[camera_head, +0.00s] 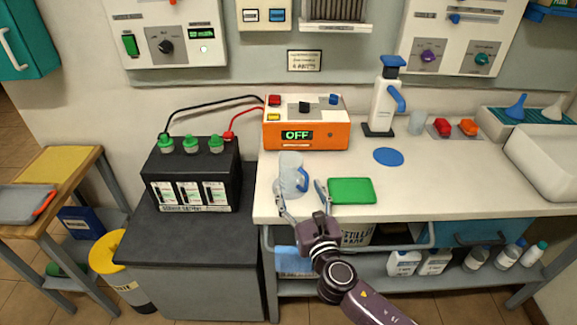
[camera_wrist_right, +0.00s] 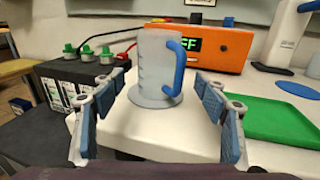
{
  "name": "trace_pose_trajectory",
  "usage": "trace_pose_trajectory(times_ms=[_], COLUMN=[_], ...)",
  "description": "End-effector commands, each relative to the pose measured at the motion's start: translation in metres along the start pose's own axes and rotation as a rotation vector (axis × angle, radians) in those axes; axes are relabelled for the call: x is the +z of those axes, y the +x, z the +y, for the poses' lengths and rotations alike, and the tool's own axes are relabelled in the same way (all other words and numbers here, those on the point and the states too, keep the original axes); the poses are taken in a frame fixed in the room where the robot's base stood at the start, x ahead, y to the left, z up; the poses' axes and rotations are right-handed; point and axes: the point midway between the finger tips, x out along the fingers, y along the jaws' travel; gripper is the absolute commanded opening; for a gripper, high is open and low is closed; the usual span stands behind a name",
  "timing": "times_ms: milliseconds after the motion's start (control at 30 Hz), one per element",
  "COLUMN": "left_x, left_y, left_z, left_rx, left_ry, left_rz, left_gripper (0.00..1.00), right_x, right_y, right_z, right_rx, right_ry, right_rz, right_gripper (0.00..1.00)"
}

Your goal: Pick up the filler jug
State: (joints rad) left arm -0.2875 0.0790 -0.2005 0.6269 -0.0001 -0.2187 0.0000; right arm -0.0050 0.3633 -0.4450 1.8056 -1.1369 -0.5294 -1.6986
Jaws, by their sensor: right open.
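The filler jug (camera_head: 291,172) is a translucent, pale jug with a blue handle, standing upright on the white bench near its front left edge. In the right wrist view the jug (camera_wrist_right: 153,68) stands ahead, between the two fingers, with its handle on the right. My right gripper (camera_head: 304,202) is open and empty, in front of the jug at the bench edge. Its blue-padded fingers (camera_wrist_right: 159,112) are spread to either side of the jug and do not visibly touch it. My left gripper is in neither view.
A green tray (camera_head: 351,190) lies just right of my right gripper. An orange charger (camera_head: 306,139) reading OFF stands behind the jug. A black battery (camera_head: 192,175) with green caps is at left. A blue disc (camera_head: 388,156) and a white dispenser (camera_head: 382,105) stand farther right.

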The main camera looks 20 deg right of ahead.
Motion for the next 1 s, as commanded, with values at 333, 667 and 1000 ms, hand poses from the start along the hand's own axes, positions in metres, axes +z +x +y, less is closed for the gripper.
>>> trace_pose_trajectory(times_ms=[333,667,1000], left_x=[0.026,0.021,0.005], left_y=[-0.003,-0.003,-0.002], left_z=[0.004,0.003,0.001], left_rx=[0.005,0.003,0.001], left_ry=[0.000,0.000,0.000], left_rz=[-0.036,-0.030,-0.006], left_gripper=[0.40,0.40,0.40], right_x=[-0.002,-0.006,-0.006], right_y=[0.034,0.074,0.077], right_z=[0.002,0.004,0.004], right_rx=[-0.001,0.000,0.000], right_ry=[0.002,0.002,0.002], right_rz=[0.000,0.000,0.001], right_gripper=[0.67,0.67,0.60])
